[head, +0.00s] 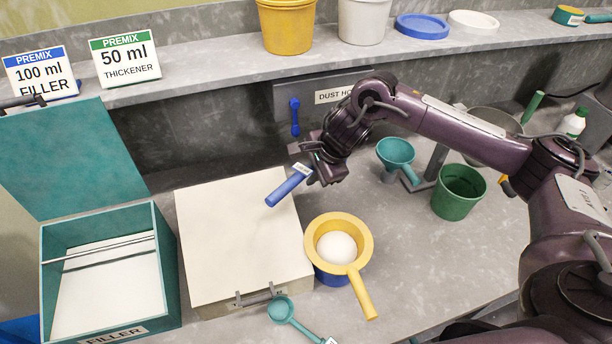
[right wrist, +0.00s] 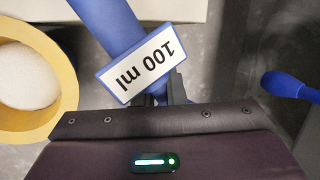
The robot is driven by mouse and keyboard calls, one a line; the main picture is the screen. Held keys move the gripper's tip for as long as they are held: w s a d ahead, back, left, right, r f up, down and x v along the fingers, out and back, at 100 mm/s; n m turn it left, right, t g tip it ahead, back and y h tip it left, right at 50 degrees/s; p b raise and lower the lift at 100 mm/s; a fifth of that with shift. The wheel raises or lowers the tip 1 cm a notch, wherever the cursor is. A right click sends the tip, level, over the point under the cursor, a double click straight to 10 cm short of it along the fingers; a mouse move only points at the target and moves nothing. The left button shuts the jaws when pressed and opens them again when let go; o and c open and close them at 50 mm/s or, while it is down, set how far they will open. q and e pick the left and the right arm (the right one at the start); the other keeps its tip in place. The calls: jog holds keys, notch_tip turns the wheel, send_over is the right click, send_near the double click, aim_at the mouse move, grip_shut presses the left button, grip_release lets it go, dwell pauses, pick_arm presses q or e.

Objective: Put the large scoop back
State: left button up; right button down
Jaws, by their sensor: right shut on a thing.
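The large scoop (head: 286,190) is blue, with a white tag reading "100 ml". My right gripper (head: 312,168) is shut on it near the tag and holds it above the cream-lidded bin (head: 235,240). In the right wrist view the blue scoop (right wrist: 105,25) runs up out of the picture from my fingers (right wrist: 165,93), so its far end is hidden. The teal filler bin (head: 166,260) at the left stands open, its lid (head: 65,160) raised, with white material inside. My left gripper is not in view.
A yellow sieve (head: 364,290) holding a white mound sits on a blue pail. A small teal scoop (head: 281,308) lies by the front of the closed bin. A teal funnel (head: 395,152) and green pail (head: 459,195) stand right. A blue lever (head: 295,118) is on the back wall.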

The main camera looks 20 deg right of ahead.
jog(key=s+d+f+m+h+p, duration=0.1)
jog(key=d+f+m+h, duration=0.15)
jog(key=d, duration=0.45)
jog(key=d+f+m+h+p, duration=0.1)
jog(key=d+f+m, duration=0.3)
jog(key=d, duration=0.2)
jog(key=shift+t+y, duration=0.25)
jog(key=shift+t, duration=0.15)
jog(key=shift+s+d+f+b, duration=0.1)
jog(key=shift+f+b, duration=1.5)
jog(key=shift+f, duration=1.4)
jog(key=shift+f+b, duration=0.55)
jog(key=shift+b, duration=0.15)
jog(key=c, duration=1.4)
grip_release()
jog(key=v, duration=0.7)
jog(key=shift+r+b, duration=0.45)
